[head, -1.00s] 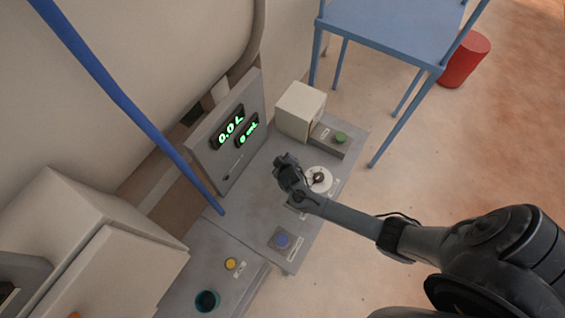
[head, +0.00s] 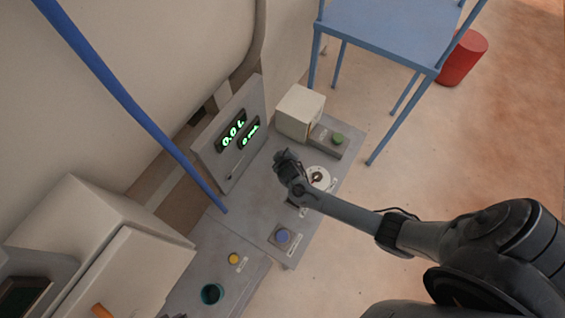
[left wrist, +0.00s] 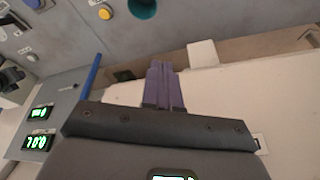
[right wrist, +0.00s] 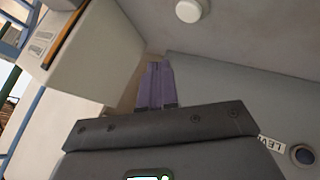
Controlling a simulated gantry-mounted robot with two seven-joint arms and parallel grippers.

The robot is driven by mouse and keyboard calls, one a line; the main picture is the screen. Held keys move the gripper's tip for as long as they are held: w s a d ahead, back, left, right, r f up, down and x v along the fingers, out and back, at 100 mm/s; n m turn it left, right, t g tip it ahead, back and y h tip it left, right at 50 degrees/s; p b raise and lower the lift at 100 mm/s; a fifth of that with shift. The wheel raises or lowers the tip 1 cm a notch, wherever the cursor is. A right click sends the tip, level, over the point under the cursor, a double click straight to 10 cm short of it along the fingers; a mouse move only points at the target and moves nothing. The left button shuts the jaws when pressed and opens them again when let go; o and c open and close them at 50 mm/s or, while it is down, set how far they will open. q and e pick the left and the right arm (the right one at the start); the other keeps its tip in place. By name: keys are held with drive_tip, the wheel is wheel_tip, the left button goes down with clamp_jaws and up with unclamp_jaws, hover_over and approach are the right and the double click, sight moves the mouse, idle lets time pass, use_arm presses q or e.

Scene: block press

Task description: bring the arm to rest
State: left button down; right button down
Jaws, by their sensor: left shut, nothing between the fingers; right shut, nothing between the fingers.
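My right gripper (head: 287,163) reaches in from the right in the head view and hangs over the console, beside the white dial (head: 318,177). Its purple fingers show shut and empty in the right wrist view (right wrist: 155,86). My left gripper is outside the head view. In the left wrist view its purple fingers (left wrist: 163,86) are together with nothing between them. Whether either gripper touches anything below cannot be told.
The grey console (head: 255,215) carries a blue button (head: 282,236), a yellow button (head: 233,258), a green button (head: 338,139) and a lit display panel (head: 232,165). A blue pole (head: 130,105) crosses the left. A blue table (head: 385,35) and red cylinder (head: 462,60) stand behind.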

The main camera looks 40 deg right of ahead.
drive_tip(key=s+a+r+g+y+p, duration=0.1)
drive_tip(key=s+a+r+g+y, duration=0.1)
drive_tip(key=s+a+r, duration=0.45)
drive_tip(key=s+a+r+g+y+p, duration=0.1)
drive_tip(key=s+a+r+y, duration=0.25)
drive_tip(key=s+r, duration=0.45)
drive_tip(key=s+r+g, duration=0.1)
drive_tip(key=s+r, duration=0.7)
drive_tip(key=s, duration=0.2)
drive_tip(key=shift+a+m+p, duration=0.3)
drive_tip(key=shift+m, duration=0.1)
drive_tip(key=shift+h, duration=0.25)
